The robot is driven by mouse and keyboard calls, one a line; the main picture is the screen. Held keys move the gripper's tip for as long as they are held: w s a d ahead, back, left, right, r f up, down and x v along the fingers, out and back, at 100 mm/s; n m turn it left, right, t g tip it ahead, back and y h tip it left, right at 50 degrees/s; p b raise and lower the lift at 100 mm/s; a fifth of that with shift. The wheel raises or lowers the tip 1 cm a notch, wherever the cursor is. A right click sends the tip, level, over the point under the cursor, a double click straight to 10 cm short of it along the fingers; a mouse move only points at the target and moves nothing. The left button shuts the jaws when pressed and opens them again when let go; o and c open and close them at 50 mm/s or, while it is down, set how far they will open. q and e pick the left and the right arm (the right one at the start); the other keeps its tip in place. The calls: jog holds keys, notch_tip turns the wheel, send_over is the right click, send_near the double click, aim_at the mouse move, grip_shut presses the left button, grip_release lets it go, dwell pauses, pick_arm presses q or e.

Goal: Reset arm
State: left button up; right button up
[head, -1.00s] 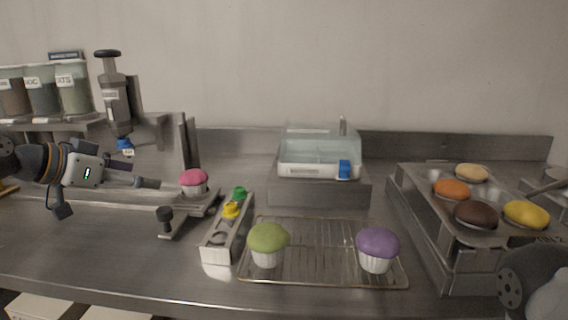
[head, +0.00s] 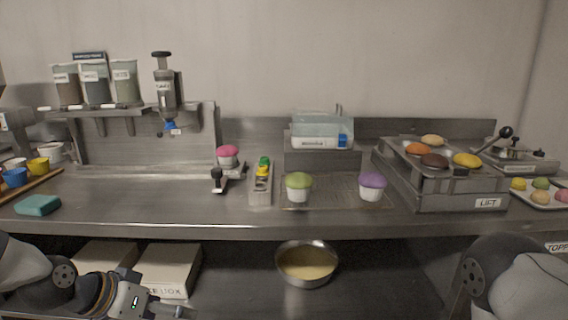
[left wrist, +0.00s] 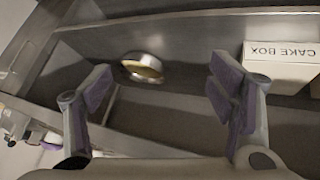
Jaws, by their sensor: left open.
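My left gripper (head: 178,311) is low at the bottom left of the head view, in front of the counter and below its edge. In the left wrist view its two fingers (left wrist: 160,92) are spread wide with nothing between them. Past the fingers, a metal bowl (left wrist: 143,66) and a white cake box (left wrist: 282,66) sit on the lower shelf, apart from the gripper. My right arm shows at the bottom right of the head view, but its gripper is out of the picture.
The steel counter (head: 110,205) holds a green cupcake (head: 299,187), a purple cupcake (head: 372,186), a pink cupcake (head: 228,156) and a teal sponge (head: 38,205). Below, the bowl of yellow batter (head: 307,264) and boxes (head: 168,268) stand on the shelf.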

pick_arm(q)
jog(key=s+d+f+n+g+y, duration=0.1)
jog(key=s+d+f+n+g, duration=0.15)
jog(key=s+f, duration=1.05)
jog(key=s+a+f+g+y, duration=0.1)
jog(key=s+f+g+y, duration=0.1)
jog(key=s, duration=1)
jog(key=s+a+f+g+y, duration=0.2)
jog(key=s+f+g, duration=0.1)
jog(key=s, duration=1)
jog(key=shift+s+a+n, duration=0.15)
jog(key=shift+s+n, duration=0.15)
jog(key=shift+n, duration=0.05)
pick_arm(e)
jog(key=shift+s+a+r, duration=0.1)
jog(key=shift+s+a, duration=0.05)
jog(key=shift+s, duration=0.2)
